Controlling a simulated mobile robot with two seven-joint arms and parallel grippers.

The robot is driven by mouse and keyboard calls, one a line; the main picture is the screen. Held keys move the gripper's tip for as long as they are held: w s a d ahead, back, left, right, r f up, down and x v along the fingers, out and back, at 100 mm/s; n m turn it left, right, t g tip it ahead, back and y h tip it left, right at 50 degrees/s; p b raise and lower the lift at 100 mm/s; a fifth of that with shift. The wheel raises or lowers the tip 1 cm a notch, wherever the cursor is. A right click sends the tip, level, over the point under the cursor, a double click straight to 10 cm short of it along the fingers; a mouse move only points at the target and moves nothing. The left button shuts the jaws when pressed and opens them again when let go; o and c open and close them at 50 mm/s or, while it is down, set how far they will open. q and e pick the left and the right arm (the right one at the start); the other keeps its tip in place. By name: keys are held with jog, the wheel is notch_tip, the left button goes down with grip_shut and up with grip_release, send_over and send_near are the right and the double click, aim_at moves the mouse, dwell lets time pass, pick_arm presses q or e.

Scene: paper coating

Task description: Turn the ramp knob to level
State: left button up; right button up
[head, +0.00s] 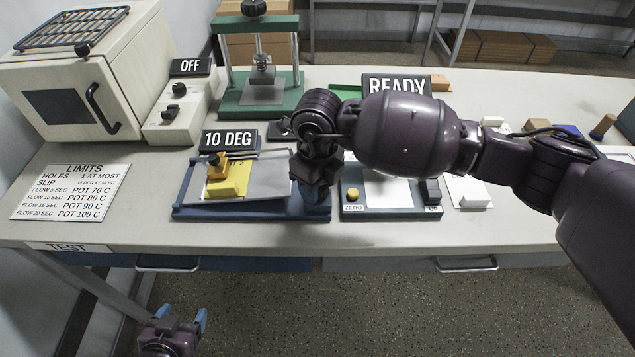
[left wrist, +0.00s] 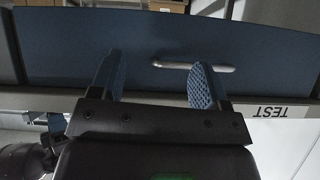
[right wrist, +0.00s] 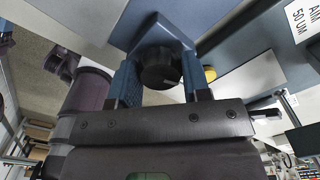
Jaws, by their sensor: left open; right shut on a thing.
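The ramp is a grey tilting plate (head: 272,181) on a blue base (head: 215,211), with a yellow block (head: 228,180) on it. The sign behind it (head: 228,139) reads 10 DEG. The ramp knob (right wrist: 160,67) is a dark round knob at the base's right end, seen in the right wrist view. My right gripper (right wrist: 158,82) is shut on the knob, one blue finger on each side; my arm hides the knob in the head view. My left gripper (head: 182,322) is open and empty, low in front of the bench; its blue fingers show in the left wrist view (left wrist: 152,80).
Right of the ramp stands a device (head: 392,205) with a yellow ZERO button and a READY sign (head: 397,86). A LIMITS card (head: 70,193) lies at left. An oven (head: 80,75), an OFF control box (head: 180,115) and a green press (head: 258,95) stand behind.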

jog(key=n, duration=0.3)
jog(key=shift+n+b, duration=0.4)
jog(key=n, duration=0.2)
jog(key=shift+n+b, duration=0.4)
jog(key=n, duration=0.2)
jog(key=shift+f+n+b, duration=0.1)
jog(key=shift+n+b, duration=0.2)
jog(key=shift+b, duration=0.1)
jog(key=shift+n+b, duration=0.3)
jog(key=shift+n, duration=0.6)
jog(key=shift+n+b, duration=0.3)
jog(key=shift+n, duration=1.5)
jog(key=o, duration=0.9)
